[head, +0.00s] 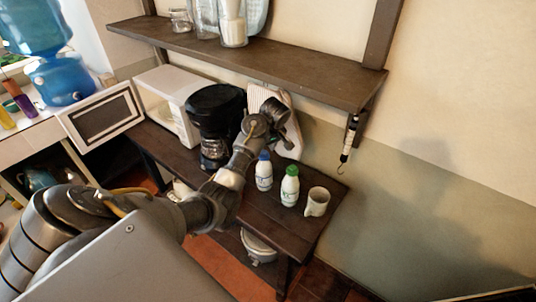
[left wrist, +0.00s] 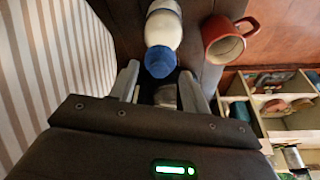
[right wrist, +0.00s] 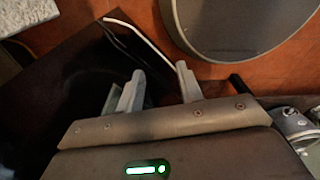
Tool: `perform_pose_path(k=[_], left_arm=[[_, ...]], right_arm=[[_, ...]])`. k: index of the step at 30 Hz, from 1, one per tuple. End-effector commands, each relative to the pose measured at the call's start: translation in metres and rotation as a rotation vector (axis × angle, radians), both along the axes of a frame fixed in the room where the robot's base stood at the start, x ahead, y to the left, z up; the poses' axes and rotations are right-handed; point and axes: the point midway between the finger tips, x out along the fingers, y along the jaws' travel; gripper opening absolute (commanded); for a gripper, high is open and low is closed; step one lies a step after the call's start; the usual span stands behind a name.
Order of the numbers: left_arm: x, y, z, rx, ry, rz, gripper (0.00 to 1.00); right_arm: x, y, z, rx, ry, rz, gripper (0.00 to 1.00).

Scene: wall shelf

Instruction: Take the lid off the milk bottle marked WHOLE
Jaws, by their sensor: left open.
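Two small white milk bottles stand upright on the dark side table, one with a blue lid (head: 264,172) and one with a green lid (head: 289,187). Their labels are too small to read, so I cannot tell which is marked WHOLE. My left gripper (head: 274,108) reaches in over the table's back, beside the striped board. In the left wrist view its open fingers (left wrist: 159,76) point towards a bottle with a blue lid (left wrist: 160,61), which is just beyond the fingertips and not gripped. My right gripper (right wrist: 160,75) is open and empty, low over the floor.
A cream mug (head: 317,202) stands right of the bottles; a red mug (left wrist: 228,42) shows in the left wrist view. A black coffee maker (head: 214,115) and a white microwave (head: 175,92) with its door open stand left. A wall shelf (head: 290,72) hangs above. A round metal vessel (right wrist: 240,25) is near my right gripper.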

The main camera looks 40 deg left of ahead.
Motion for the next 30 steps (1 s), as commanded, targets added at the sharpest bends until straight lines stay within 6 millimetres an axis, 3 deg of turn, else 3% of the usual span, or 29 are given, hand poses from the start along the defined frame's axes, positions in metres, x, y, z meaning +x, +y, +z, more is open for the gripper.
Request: perform_pose_path(k=[4, 11, 21, 30], left_arm=[[-0.0025, 0.0067, -0.0106, -0.001, -0.001, 0.007, 0.47], [-0.0030, 0.0079, -0.0114, -0.001, -0.002, 0.009, 0.46], [-0.0026, 0.0070, -0.0115, -0.001, -0.001, 0.007, 0.01], [-0.0022, 0.0061, -0.0118, -0.001, 0.000, 0.006, 0.00]], right_arm=[[0.0000, 0.0004, 0.0001, 0.000, 0.000, 0.000, 0.36], [0.0000, 0.0004, 0.0001, 0.001, 0.000, 0.001, 0.36], [-0.0001, 0.0004, 0.0000, 0.001, 0.000, 0.001, 0.36], [-0.0003, 0.0003, 0.0000, 0.000, 0.000, 0.001, 0.36]])
